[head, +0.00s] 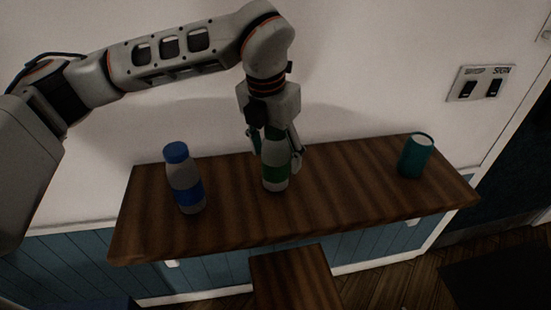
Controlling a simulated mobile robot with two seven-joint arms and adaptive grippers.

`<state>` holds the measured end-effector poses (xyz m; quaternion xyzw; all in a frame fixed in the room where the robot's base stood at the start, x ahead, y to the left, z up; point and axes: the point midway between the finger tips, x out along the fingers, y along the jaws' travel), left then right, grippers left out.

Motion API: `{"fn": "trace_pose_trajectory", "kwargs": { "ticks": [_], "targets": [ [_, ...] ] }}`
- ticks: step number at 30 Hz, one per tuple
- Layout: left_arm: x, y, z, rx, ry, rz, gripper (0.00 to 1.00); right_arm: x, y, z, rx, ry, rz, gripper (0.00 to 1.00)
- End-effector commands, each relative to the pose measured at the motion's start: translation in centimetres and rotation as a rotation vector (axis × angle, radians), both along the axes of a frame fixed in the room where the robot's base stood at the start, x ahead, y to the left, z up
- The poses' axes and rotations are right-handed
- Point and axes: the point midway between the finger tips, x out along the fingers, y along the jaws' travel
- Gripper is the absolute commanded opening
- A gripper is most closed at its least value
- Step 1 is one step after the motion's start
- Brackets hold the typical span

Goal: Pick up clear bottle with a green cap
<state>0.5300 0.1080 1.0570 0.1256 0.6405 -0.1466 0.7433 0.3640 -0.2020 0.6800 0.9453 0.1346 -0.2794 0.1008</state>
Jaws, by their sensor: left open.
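A clear bottle with a green label (275,178) stands upright on a dark wooden shelf (345,205), a little left of its middle. Its green upper part shows between the fingers, and its very top is hidden by my gripper. My left gripper (281,155) points down over the bottle from above, with its fingers open around the upper part. Whether the fingers touch it I cannot tell. My right gripper is not in view.
A bottle with a blue cap and blue label (185,180) stands on the shelf to the left. A teal cup (415,156) stands near the right end. The wall is close behind. A wooden surface (293,279) is below the front edge.

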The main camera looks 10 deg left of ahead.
Motion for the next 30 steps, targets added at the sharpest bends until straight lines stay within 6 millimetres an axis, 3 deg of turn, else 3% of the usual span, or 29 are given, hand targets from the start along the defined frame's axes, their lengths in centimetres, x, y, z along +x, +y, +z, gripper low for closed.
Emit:
{"fn": "trace_pose_trajectory", "kwargs": {
  "ticks": [3, 7, 20, 26, 30],
  "targets": [
    [0.0, 0.0, 0.0, 0.0, -0.001, 0.0, 0.62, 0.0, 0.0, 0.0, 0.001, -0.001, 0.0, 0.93],
    [0.0, 0.0, 0.0, 0.0, -0.001, 0.0, 0.29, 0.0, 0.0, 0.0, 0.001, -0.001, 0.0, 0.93],
    [0.0, 0.0, 0.3, 0.0, -0.002, 0.0, 0.29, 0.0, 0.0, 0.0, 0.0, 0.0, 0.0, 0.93],
    [0.1, 0.0, 2.0, 0.0, -0.004, -0.001, 0.29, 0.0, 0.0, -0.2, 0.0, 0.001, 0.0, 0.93],
    [0.1, 0.0, 4.3, 0.0, -0.005, 0.001, 0.29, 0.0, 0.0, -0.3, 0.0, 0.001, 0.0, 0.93]
  ]
}}
